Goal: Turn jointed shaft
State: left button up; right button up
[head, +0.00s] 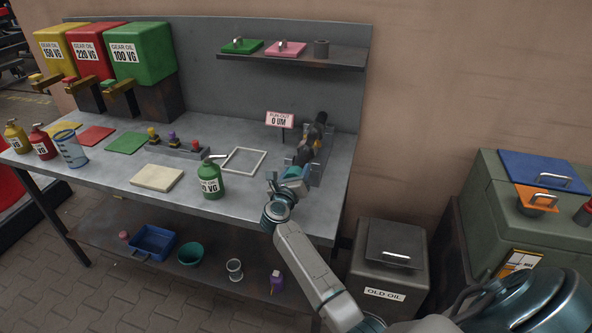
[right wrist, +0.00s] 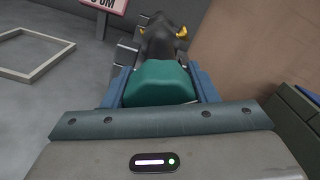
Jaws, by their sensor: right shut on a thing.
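The jointed shaft (head: 308,145) is dark with small yellow parts. It lies in a grey holder (head: 319,163) at the right end of the bench. My right gripper (head: 297,171) is at its near end. In the right wrist view the dark shaft (right wrist: 160,42) runs away from my right gripper (right wrist: 161,85), whose blue fingers flank a green block at the near end. The jaws are shut on the shaft's near end, and the exact contact is partly hidden. A sign (head: 279,120) beside the holder reads "RUN-OUT 0 UM". My left gripper is not in view.
A green oil can (head: 210,181) and a white square frame (head: 244,161) stand left of my right arm on the bench (head: 115,173). A shelf (head: 300,57) is above. An old oil bin (head: 388,268) and green cabinet (head: 500,225) stand to the right.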

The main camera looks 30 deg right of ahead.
jog(key=n+p, duration=0.4)
jog(key=n, duration=0.1)
jog(key=shift+w+r+n+p, duration=0.1)
jog(key=shift+r+n+p, duration=0.1)
jog(key=shift+n+p, duration=0.15)
jog(key=shift+a+f+n+p, duration=0.1)
jog(key=shift+f+n+p, duration=0.05)
jog(key=shift+n+p, duration=0.8)
jog(key=shift+f+n+p, duration=0.15)
jog(key=shift+n+p, duration=0.6)
jog(key=shift+n, duration=0.35)
jog(key=o, duration=1)
jog(key=b+v, duration=0.2)
jog(key=v, duration=0.8)
jog(key=shift+f+b, duration=0.15)
jog(key=shift+b, duration=0.25)
jog(key=shift+s+a, duration=0.25)
